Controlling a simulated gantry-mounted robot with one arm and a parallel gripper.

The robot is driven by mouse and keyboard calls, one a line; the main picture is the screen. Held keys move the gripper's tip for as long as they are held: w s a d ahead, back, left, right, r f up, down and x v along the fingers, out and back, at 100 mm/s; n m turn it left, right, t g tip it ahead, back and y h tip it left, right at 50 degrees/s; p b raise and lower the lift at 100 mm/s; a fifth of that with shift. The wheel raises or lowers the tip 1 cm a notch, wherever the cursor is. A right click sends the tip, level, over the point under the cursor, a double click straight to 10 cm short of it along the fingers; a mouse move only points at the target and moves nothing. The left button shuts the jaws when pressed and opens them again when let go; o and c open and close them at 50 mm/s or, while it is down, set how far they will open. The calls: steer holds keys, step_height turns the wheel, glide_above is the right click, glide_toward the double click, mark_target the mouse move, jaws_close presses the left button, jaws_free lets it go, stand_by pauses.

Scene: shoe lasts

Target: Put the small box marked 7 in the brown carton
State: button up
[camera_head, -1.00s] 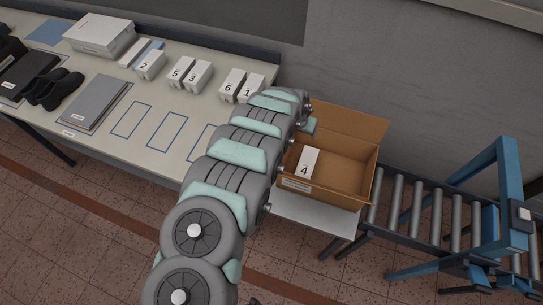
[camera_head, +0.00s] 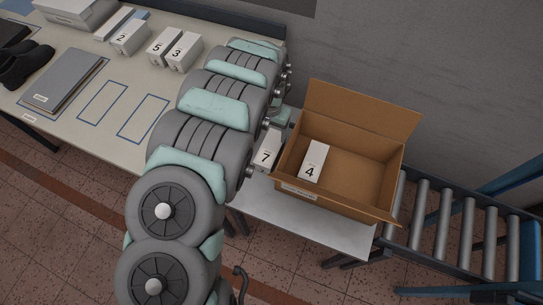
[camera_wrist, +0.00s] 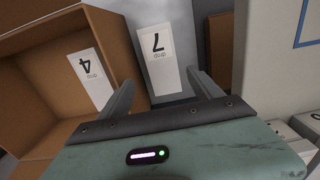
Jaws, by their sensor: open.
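The small white box marked 7 (camera_head: 266,157) stands on the grey stand (camera_head: 310,227), just left of the brown carton (camera_head: 345,199). Part of it is hidden behind my arm. In the wrist view, box 7 (camera_wrist: 157,66) shows ahead of my gripper (camera_wrist: 160,80), between its two spread fingers. The fingers are open, and I cannot tell whether they reach down around the box. The carton (camera_wrist: 33,41) is at the left there, with its flaps open. Inside it is a white box marked 4 (camera_head: 313,160).
White boxes 2 (camera_head: 129,37), 5 (camera_head: 161,46) and 3 (camera_head: 184,52) stand on the long table (camera_head: 70,118). A roller conveyor (camera_head: 455,235) lies right of the carton. The carton's right part is empty.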

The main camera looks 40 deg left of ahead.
steer(key=b, duration=0.3)
glide_above(271, 149)
step_height(271, 149, down, 4)
steer(key=shift+a+f, duration=0.15)
steer(key=shift+f, duration=0.1)
step_height(271, 149, down, 5)
steer(key=shift+r+b, duration=0.1)
steer(key=shift+b, duration=0.2)
steer(key=shift+w+a+f+b, duration=0.1)
steer(key=shift+f+b, duration=0.35)
steer(key=shift+f, duration=1)
steer(key=shift+w+a+f+b, duration=0.1)
steer(key=shift+f+b, duration=0.3)
steer(key=shift+f, duration=1.05)
steer(key=c, duration=1.5)
steer(key=shift+o, duration=0.2)
steer(key=shift+s, duration=0.1)
